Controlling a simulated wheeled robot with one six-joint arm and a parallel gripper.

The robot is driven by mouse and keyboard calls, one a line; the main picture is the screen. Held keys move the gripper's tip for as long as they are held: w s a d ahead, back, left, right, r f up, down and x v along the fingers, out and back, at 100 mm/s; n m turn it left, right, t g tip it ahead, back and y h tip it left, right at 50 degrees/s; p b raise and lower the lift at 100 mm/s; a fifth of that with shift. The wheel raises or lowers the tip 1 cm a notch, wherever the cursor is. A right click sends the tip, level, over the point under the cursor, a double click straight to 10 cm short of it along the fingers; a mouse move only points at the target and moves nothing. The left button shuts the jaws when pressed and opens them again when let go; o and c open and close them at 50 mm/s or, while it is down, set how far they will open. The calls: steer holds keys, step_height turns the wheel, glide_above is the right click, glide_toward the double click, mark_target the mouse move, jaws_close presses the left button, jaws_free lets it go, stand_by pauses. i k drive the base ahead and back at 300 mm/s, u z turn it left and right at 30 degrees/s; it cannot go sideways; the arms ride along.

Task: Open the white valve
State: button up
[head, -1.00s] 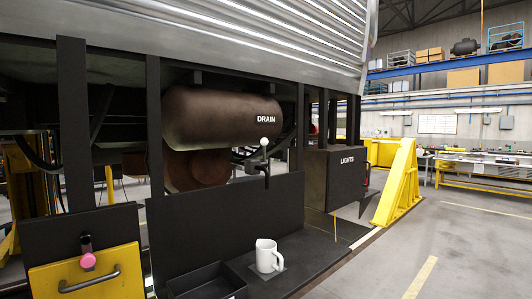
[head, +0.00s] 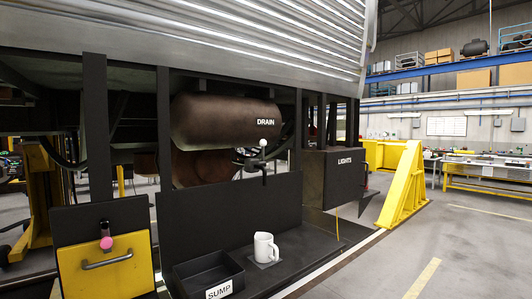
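In the head view, the white valve shows as a small white ball knob (head: 263,143) on a dark drain cock (head: 264,168). It sits just below the right end of the brown tank marked DRAIN (head: 215,122). The knob stands above the cock's body. A white jug (head: 265,248) stands upright on the black shelf, below the cock. My gripper is not in view.
A black tray marked SUMP (head: 190,270) lies left of the jug. A yellow panel with a handle and pink knob (head: 107,244) is at the left. A dark LIGHTS box (head: 328,180) and yellow stand (head: 402,187) are at the right. Open floor lies at the lower right.

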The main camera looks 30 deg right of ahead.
mark_target(263, 142)
steer(key=k, duration=0.95)
steer(key=z, duration=0.75)
steer(key=i, duration=0.65)
steer(key=z, duration=0.55)
steer(key=i, duration=0.8)
steer(key=u, duration=0.45)
